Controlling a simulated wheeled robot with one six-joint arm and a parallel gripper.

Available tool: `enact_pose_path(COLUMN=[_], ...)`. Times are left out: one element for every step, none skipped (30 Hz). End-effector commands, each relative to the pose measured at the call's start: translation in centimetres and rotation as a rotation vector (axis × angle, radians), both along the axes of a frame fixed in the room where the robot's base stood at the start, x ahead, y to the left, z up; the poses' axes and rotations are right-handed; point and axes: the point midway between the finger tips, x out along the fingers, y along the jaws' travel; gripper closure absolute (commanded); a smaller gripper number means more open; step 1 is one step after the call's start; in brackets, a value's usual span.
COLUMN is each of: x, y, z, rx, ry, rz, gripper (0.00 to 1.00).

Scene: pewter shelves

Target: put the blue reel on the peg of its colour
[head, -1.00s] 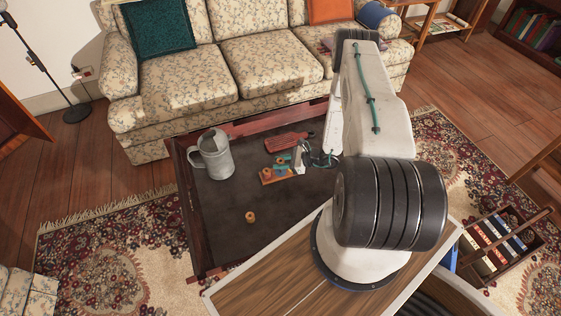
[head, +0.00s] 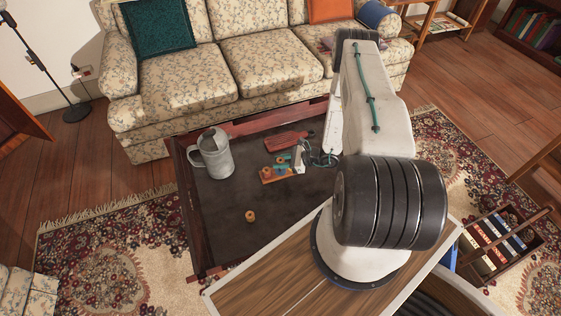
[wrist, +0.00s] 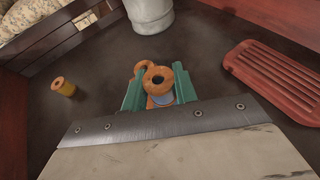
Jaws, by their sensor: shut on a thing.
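My gripper (wrist: 157,86) is shut on the blue reel (wrist: 166,86) in the wrist view. The reel has a tan wooden end with a hole facing the camera, and a bit of blue winding shows below it. Teal fingers stand on both sides of it. In the head view my gripper (head: 285,159) is over the orange-brown peg board (head: 266,180) on the low table. The board is small there and my gripper partly hides it. An orange ring-like part (wrist: 142,66) shows behind the held reel. Peg colours, and whether the reel touches a peg, cannot be told.
A loose yellow reel (wrist: 63,86) stands apart on the dark tabletop (head: 225,235); it also shows in the head view (head: 250,216). A grey metal jug (head: 213,157) stands left of the board. A red slatted piece (wrist: 270,77) lies to the right. The table has a raised rim.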

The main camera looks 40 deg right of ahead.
Motion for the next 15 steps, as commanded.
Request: enact_pose_path(x=[0.00, 0.01, 0.02, 0.02, 0.02, 0.02, 0.03, 0.03, 0.03, 0.02, 0.01, 0.01, 0.00, -0.01, -0.01], y=[0.00, 0.00, -0.01, -0.02, -0.02, -0.02, -0.01, -0.02, -0.02, -0.01, -0.01, -0.01, 0.00, 0.01, 0.02], z=[-0.12, -0.17, -0.25, -0.30, -0.37, -0.44, -0.50, -0.56, -0.64, -0.69, -0.76, -0.84, -0.91, -0.97, -1.06], rx=[0.000, 0.000, 0.000, 0.000, 0.000, -0.001, -0.001, -0.001, 0.000, 0.000, 0.000, 0.000, 0.000, 0.000, 0.000], ry=[0.000, 0.000, 0.000, 0.000, 0.000, -0.001, -0.001, -0.001, 0.000, 0.000, 0.000, 0.000, 0.000, 0.000, 0.000], rz=[0.000, 0.000, 0.000, 0.000, 0.000, 0.000, 0.000, 0.000, 0.000, 0.000, 0.000, 0.000, 0.000, 0.000, 0.000], gripper=[0.93, 0.93, 0.93, 0.93, 0.93, 0.93, 0.93, 0.93, 0.93, 0.93, 0.93, 0.93, 0.93, 0.93, 0.93])
